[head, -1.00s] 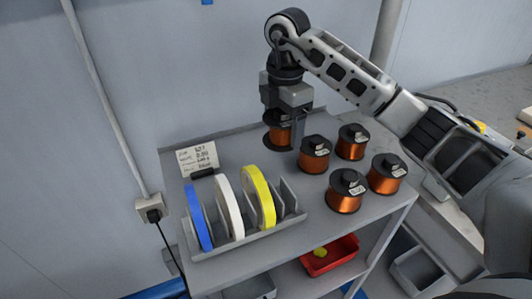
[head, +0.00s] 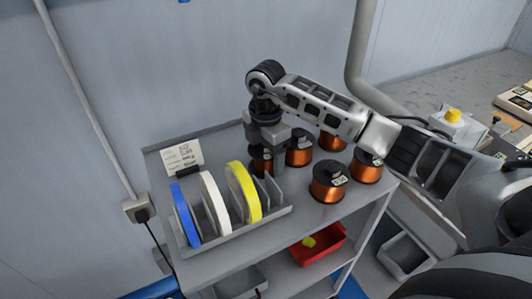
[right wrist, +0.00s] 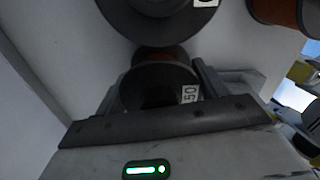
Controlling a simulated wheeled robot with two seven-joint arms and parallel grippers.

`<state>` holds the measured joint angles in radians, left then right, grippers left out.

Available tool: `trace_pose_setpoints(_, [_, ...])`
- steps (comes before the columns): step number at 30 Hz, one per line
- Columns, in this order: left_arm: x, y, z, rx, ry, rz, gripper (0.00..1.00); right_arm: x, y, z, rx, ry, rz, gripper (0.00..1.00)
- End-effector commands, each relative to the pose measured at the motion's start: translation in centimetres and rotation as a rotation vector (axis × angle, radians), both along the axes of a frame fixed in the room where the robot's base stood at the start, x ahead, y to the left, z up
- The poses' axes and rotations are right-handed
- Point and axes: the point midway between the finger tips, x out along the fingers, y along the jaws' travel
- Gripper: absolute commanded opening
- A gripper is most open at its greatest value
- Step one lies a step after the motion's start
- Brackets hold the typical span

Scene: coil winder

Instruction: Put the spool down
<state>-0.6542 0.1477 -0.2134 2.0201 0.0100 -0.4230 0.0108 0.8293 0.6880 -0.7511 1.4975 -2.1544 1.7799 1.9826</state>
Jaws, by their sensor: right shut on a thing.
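My right gripper (head: 265,158) is shut on a copper-wire spool (head: 257,165) with dark flanges, at the back of the cart's top, behind the tape rack. The gripper partly hides this spool. In the right wrist view the held spool (right wrist: 158,84) sits between the fingers, its label partly seen. It looks upright and at or close to the shelf surface; I cannot tell whether it touches. Several like spools stand to its right, the nearest (head: 300,149) close beside it, another (head: 328,182) in front. My left gripper is not in view.
A grey rack (head: 240,227) holds blue, white and yellow rolls just in front of the held spool. A label card (head: 183,155) stands at the back left of the cart top (head: 305,212). A red bin (head: 320,250) is on the lower shelf.

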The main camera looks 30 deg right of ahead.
Motion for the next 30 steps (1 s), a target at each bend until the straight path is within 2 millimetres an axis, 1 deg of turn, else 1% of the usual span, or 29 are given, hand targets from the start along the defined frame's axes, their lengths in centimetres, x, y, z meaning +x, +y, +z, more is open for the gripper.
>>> trace_pose_setpoints(2, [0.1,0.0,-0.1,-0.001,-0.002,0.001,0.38,0.0,0.0,-0.2,0.000,0.000,0.000,0.47])
trace_pose_setpoints(3, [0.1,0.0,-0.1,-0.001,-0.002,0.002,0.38,0.0,0.0,-0.3,0.000,0.000,0.000,0.75])
trace_pose_setpoints(5, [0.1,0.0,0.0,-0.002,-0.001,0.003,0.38,0.0,0.0,-0.2,0.000,0.000,0.000,0.91])
trace_pose_setpoints(6, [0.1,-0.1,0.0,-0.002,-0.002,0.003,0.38,0.0,0.0,-0.2,0.000,0.000,0.000,0.94])
trace_pose_setpoints(13, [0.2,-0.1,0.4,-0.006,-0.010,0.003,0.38,0.0,0.0,-0.2,0.000,0.000,0.000,0.94])
trace_pose_setpoints(15, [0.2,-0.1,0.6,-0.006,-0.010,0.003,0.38,0.0,0.0,0.1,0.000,0.000,0.000,0.94])
trace_pose_setpoints(17, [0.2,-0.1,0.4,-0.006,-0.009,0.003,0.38,0.1,0.0,0.5,0.000,-0.002,0.000,0.94])
trace_pose_setpoints(20, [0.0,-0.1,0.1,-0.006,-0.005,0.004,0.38,0.1,0.0,1.9,0.000,-0.005,0.000,0.94])
trace_pose_setpoints(30, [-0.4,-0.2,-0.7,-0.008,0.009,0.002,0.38,0.1,0.0,9.1,0.001,-0.006,0.000,0.94])
